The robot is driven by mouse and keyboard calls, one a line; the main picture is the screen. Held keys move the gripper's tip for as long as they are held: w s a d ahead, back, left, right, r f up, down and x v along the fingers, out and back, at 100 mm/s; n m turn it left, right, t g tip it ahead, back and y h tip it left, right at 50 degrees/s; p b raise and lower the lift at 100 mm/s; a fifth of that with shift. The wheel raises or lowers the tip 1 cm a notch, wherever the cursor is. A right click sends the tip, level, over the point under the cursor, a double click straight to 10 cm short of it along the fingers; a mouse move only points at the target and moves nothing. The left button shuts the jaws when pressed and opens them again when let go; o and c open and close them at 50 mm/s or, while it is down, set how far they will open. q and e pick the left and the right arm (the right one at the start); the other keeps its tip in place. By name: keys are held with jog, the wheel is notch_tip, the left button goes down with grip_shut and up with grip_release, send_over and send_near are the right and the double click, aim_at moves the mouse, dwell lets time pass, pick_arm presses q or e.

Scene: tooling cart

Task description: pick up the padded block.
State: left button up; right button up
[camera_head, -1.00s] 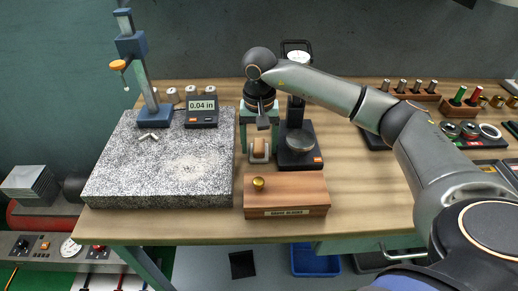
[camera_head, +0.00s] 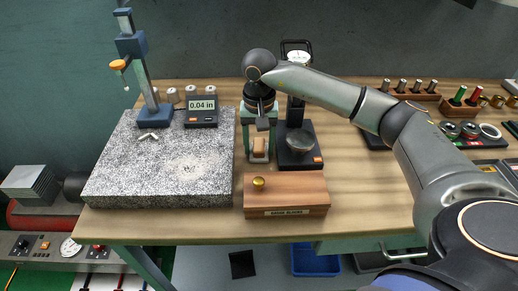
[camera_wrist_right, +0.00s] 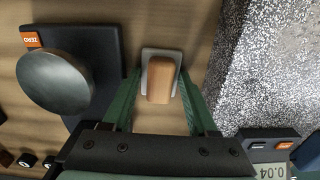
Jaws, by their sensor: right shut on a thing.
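The padded block (camera_head: 260,147) is a tan, rounded block with a pale grey pad or base around it. It stands on the wooden bench between the granite plate and a dark dial stand. My right gripper (camera_head: 260,152) points down over it, with one green finger on each side. In the right wrist view the block (camera_wrist_right: 161,82) sits between the two fingertips (camera_wrist_right: 160,75), and the gripper is shut on it. I cannot see a gap under the block. My left gripper is not in view.
The speckled granite plate (camera_head: 160,185) is close on the left, with a height gauge (camera_head: 133,60) and a digital readout (camera_head: 201,112). The dial stand (camera_head: 299,157) is close on the right. A wooden box (camera_head: 286,196) with a brass knob stands in front. Bare bench lies right of the box.

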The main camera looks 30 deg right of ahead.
aim_at(258, 145)
jog(key=shift+r, duration=0.55)
notch_tip(258, 145, up, 3)
jog(key=shift+s+a+f, duration=0.1)
jog(key=shift+a+f, duration=0.05)
jog(key=s+a+r, duration=0.2)
jog(key=s+r, duration=0.1)
jog(key=s+a+r, duration=0.3)
jog(key=s, duration=0.1)
jog(key=s+a+r, duration=0.3)
jog(key=shift+s+a+r, duration=0.1)
jog(key=shift+s+a, duration=0.1)
jog(key=shift+s, duration=0.2)
